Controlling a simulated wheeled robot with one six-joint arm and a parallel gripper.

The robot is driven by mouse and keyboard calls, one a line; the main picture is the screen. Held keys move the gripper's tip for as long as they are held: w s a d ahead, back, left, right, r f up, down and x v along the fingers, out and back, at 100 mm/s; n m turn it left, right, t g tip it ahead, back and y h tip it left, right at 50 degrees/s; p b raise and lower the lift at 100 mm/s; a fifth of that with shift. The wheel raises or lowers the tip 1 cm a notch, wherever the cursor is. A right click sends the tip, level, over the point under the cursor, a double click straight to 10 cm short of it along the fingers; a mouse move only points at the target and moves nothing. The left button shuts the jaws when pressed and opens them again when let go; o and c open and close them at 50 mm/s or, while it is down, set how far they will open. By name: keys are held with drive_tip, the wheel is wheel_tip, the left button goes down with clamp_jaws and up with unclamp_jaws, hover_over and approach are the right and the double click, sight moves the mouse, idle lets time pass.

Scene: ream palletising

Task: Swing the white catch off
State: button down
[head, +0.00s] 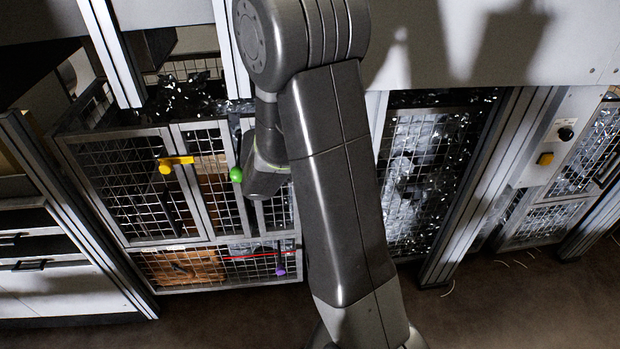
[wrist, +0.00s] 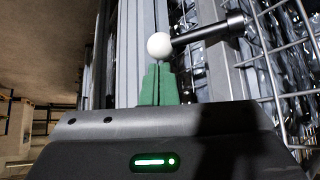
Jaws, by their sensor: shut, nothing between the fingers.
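The white catch (wrist: 160,45) shows in the wrist view as a round white knob on the end of a dark bar (wrist: 208,33). The bar runs to the right, toward the wire mesh. My gripper (wrist: 159,70) is shut and empty, its green fingertips together just below the knob in the picture. I cannot tell whether the fingertips touch the knob. In the head view my arm hides the white catch and the gripper's fingers.
In the head view, mesh doors carry a yellow catch (head: 176,163), a green knob (head: 236,175) and a purple knob (head: 280,272). A mesh panel (head: 425,180) stands right of my arm. The floor (head: 520,300) in front is mostly open.

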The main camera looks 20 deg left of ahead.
drive_tip(key=shift+s+f+m+b, duration=0.1)
drive_tip(key=shift+s+m+b, duration=0.2)
drive_tip(key=shift+b, duration=0.35)
drive_tip(key=shift+m+g+h, duration=0.4)
drive_tip(key=shift+m+h, duration=0.3)
drive_tip(key=s+b, duration=0.1)
drive_tip(key=b, duration=0.2)
drive_tip(key=s+a+b, duration=0.1)
drive_tip(key=s+b, duration=0.1)
drive_tip(key=s+a+b, duration=0.1)
drive_tip(key=b, duration=0.2)
drive_tip(key=shift+s+a+b, duration=0.1)
drive_tip(key=shift+s+b, duration=0.1)
drive_tip(key=shift+b, duration=0.15)
drive_tip(key=shift+s, duration=0.2)
idle(0.4)
drive_tip(key=shift+s+b, duration=0.4)
drive_tip(key=shift+s, duration=0.2)
drive_tip(key=shift+w, duration=0.1)
